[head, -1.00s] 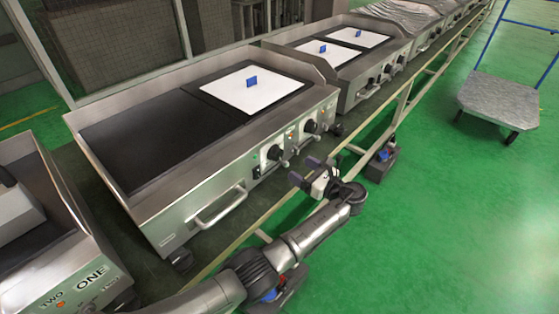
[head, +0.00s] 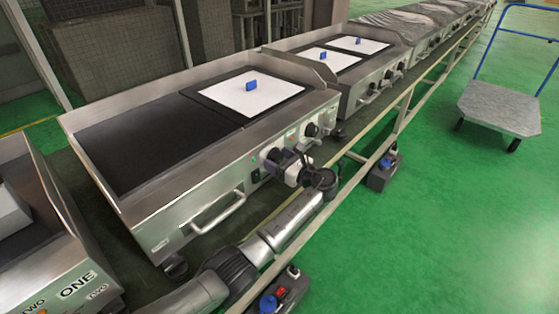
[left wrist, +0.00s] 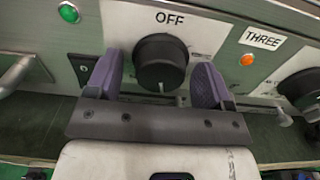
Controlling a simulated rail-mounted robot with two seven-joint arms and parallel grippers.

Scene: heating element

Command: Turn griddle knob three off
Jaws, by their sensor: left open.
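A black round knob (left wrist: 161,58) is on the griddle's front panel under the printed word OFF. A small white mark shows at its lower edge. My left gripper (left wrist: 157,72) is open, with one purple finger on each side of the knob; I cannot tell whether they touch it. The THREE label (left wrist: 262,38) is right of this knob, above an orange light. A second knob (left wrist: 303,88) is partly in view farther right. In the head view my left gripper (head: 283,160) is at the griddle's (head: 152,212) front panel, partly covering the nearer knob. My right gripper is not in view.
A green light (left wrist: 69,12) and a switch (left wrist: 83,70) are left of the knob. A bar handle (head: 217,213) sticks out from the griddle front. A rail (head: 405,106) runs along the griddles. A trolley (head: 500,107) stands on open green floor at right.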

